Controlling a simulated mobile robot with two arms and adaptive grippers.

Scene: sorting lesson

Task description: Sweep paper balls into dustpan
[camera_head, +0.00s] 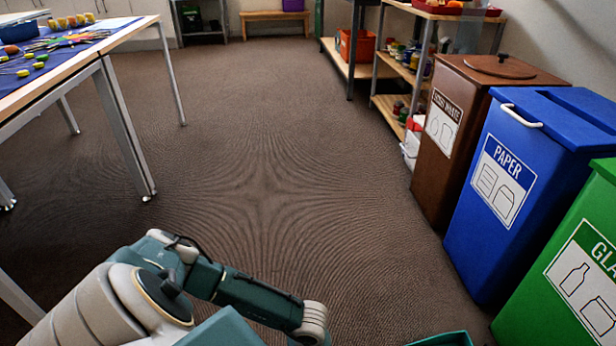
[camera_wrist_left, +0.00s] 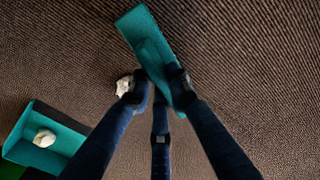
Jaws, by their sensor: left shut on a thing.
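In the left wrist view my left gripper (camera_wrist_left: 160,90) is shut on a long teal piece (camera_wrist_left: 148,40), which looks like the head of a hand brush. One crumpled white paper ball (camera_wrist_left: 124,86) is beside the left fingertip, close to the lower end of the teal piece; I cannot tell if they touch. The teal dustpan (camera_wrist_left: 66,142) lies at the left edge, with another white paper ball (camera_wrist_left: 44,138) in it. In the head view my left arm comes in at the bottom, its gripper out of sight; a teal edge (camera_head: 442,340) shows at the bottom. My right gripper is not visible.
A brown bin (camera_head: 459,172), a blue paper bin (camera_head: 475,240) and a green glass bin (camera_head: 535,300) stand along the right. A table (camera_head: 118,130) stands at the left, shelves (camera_head: 392,86) at the back right. The carpet (camera_head: 260,180) between is clear.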

